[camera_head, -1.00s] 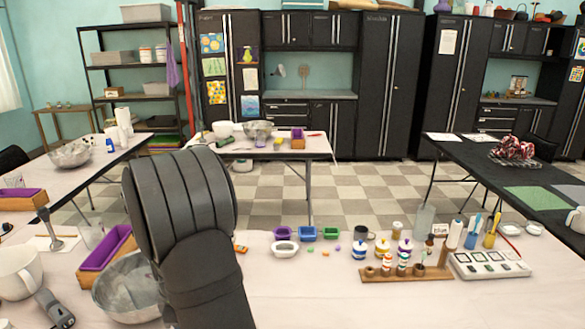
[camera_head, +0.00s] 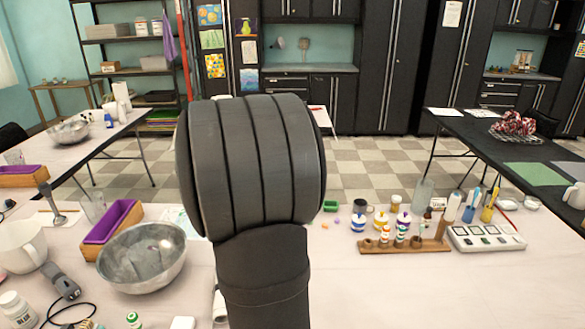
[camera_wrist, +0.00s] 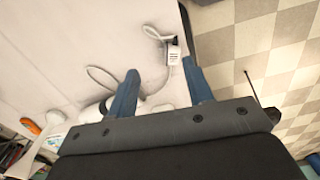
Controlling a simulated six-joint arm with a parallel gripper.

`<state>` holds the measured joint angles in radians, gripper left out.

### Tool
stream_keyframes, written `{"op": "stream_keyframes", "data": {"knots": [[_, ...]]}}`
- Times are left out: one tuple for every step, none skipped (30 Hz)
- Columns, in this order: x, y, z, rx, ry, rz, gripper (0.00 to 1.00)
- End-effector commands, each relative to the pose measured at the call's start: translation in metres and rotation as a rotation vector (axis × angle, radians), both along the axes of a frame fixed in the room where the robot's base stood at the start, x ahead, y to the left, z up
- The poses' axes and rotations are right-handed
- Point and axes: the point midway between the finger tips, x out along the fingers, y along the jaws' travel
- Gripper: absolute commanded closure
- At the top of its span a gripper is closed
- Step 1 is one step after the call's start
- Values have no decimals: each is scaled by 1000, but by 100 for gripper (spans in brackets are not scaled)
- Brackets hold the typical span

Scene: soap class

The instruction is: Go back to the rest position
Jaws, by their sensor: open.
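My gripper (camera_wrist: 160,92) shows in the wrist view with its two blue fingers spread apart and nothing between them. It hangs above a pale table (camera_wrist: 60,50) near the table's edge. A white device with a cable (camera_wrist: 174,54) lies on the table beyond the fingertips. In the head view my dark grey arm fills the middle and hides part of the table; the gripper itself is not visible there.
A metal bowl (camera_head: 142,257) and a purple-lined wooden box (camera_head: 110,228) stand left of my arm. A wooden rack with small bottles (camera_head: 405,246) and a white tray of squares (camera_head: 486,238) stand to the right. The front right tabletop (camera_head: 420,290) is clear.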

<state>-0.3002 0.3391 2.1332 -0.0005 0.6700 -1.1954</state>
Motion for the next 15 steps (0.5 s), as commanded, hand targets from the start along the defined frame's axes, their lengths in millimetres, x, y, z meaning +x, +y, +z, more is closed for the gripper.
{"op": "stream_keyframes", "data": {"knots": [[1,11,-6,-1,2,10,53],[1,16,-9,0,2,11,53],[0,22,-12,-1,3,10,53],[0,26,-15,-1,2,11,53],[1,31,-17,-1,2,9,53],[1,37,-21,-1,1,11,53],[0,41,-23,-1,2,10,53],[0,45,-26,-1,2,10,53],[0,51,-30,-1,2,10,53],[0,55,-32,-1,2,9,53],[0,59,-34,0,1,10,53],[0,65,-38,-1,2,9,53],[0,68,-40,-1,1,8,53],[0,72,-41,0,1,9,53],[0,76,-44,0,1,8,53]]}}
